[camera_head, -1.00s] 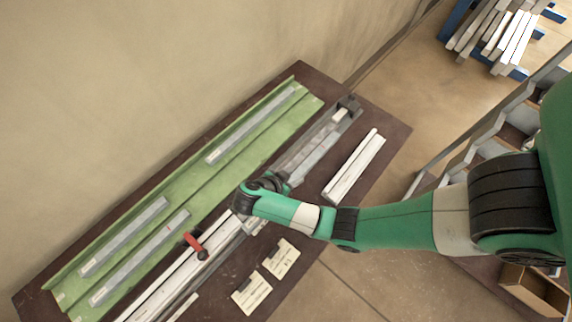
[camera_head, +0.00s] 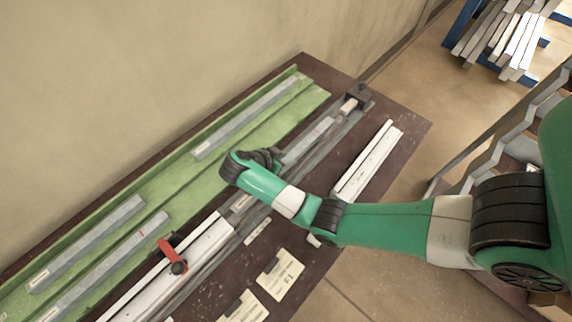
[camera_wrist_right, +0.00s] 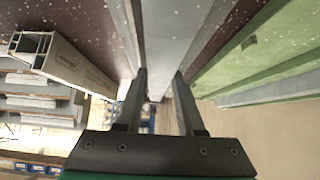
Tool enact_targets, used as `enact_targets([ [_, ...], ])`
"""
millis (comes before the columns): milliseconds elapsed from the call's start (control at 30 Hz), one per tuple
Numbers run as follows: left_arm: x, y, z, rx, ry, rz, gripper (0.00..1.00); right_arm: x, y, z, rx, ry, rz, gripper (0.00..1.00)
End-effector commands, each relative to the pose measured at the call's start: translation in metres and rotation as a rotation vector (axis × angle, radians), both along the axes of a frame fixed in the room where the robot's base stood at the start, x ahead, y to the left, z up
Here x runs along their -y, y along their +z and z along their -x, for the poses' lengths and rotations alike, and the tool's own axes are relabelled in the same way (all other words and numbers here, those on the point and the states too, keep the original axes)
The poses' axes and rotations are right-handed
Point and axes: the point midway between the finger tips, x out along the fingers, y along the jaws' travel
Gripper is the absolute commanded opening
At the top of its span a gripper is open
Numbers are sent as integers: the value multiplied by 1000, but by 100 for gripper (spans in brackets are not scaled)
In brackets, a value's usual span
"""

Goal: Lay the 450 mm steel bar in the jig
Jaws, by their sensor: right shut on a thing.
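A grey steel bar (camera_head: 309,141) runs diagonally along the jig (camera_head: 346,130), partly covered by my right gripper. My right gripper (camera_head: 264,160) is over the jig, its tips hidden by the wrist in the head view. In the right wrist view its two fingers (camera_wrist_right: 160,78) are shut on the bar (camera_wrist_right: 180,35), which runs away between them. I cannot tell whether the bar touches the jig bed. A red-handled clamp (camera_head: 172,254) stands toward the near left of the jig. My left gripper is not in view.
A green tray (camera_head: 165,190) behind the jig holds several grey bars (camera_head: 245,115). A white profile (camera_head: 368,160) lies in front on the dark bench. Cards (camera_head: 280,276) lie near the front edge. A rack of bars (camera_head: 500,40) stands at the far right.

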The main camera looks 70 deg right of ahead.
Motion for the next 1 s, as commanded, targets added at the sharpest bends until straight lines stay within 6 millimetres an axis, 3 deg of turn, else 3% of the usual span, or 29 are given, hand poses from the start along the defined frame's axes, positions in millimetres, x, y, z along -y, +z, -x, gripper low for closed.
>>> enact_targets([
  [33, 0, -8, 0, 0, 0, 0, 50, 0, -12, 0, 0, 1, 1, 0],
  [100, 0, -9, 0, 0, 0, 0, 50, 0, -16, 0, 1, 0, 1, 0],
  [667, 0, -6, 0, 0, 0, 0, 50, 0, -25, 0, 1, 1, 1, 0],
  [700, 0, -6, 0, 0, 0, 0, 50, -1, -26, 0, 0, 1, -1, 43],
  [833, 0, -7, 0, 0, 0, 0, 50, -1, -27, 1, -1, 2, -4, 66],
  [1000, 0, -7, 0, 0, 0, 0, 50, -1, -18, 0, 2, 2, -3, 67],
])
